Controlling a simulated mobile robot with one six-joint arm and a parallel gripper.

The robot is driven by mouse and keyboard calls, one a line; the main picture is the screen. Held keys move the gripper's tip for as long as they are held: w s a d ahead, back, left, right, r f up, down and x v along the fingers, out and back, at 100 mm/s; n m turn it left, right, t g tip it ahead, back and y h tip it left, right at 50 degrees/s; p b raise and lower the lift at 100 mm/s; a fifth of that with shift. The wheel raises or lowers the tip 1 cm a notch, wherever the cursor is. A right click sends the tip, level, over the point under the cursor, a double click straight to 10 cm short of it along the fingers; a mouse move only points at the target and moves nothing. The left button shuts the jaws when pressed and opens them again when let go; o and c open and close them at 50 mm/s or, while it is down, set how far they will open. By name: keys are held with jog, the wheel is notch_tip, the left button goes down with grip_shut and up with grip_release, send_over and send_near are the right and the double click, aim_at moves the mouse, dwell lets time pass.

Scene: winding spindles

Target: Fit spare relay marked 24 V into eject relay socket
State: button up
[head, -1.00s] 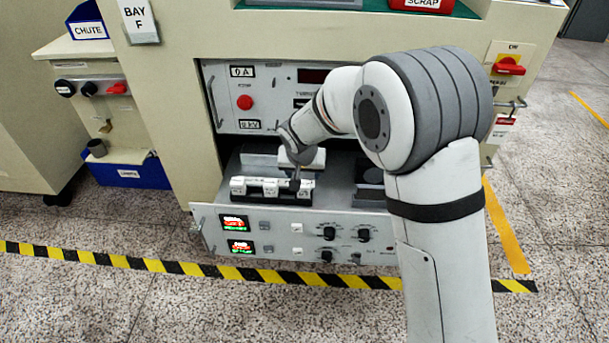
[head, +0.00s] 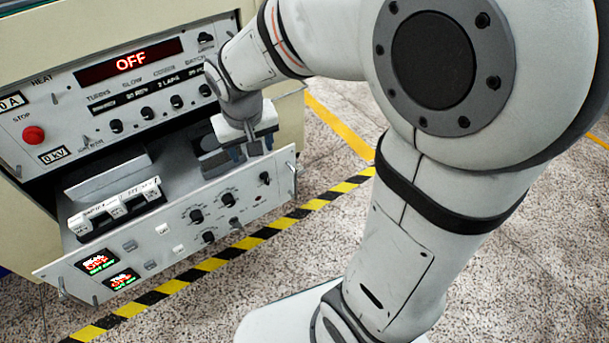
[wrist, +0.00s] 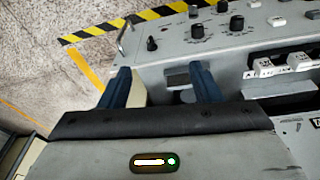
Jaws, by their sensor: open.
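My gripper (head: 247,150) is open over the right end of a pulled-out grey drawer (head: 150,235). In the wrist view its two blue fingers (wrist: 160,70) stand apart, with a small dark grey block (wrist: 178,78) and a pale surface showing between them; I see nothing gripped. A dark holder (head: 222,162) lies beside and partly behind the gripper. A row of white-topped relays (head: 115,207) sits at the drawer's left and also shows in the wrist view (wrist: 280,66). Their markings are too small to read surely. I cannot tell which is the 24 V spare or the eject socket.
The drawer front carries knobs (head: 228,199), two lit displays (head: 97,262) and end handles. Above it a panel has an OFF display (head: 130,60) and a red stop button (head: 33,135). Striped floor tape (head: 215,263) runs in front; the floor beyond is open.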

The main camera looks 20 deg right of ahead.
jog(key=s+d+g, duration=0.1)
jog(key=s+d, duration=0.6)
jog(key=s, duration=0.5)
jog(key=shift+d+r+m, duration=0.25)
jog(key=shift+d+m, duration=0.05)
jog(key=shift+m, duration=0.1)
jog(key=shift+c, duration=0.6)
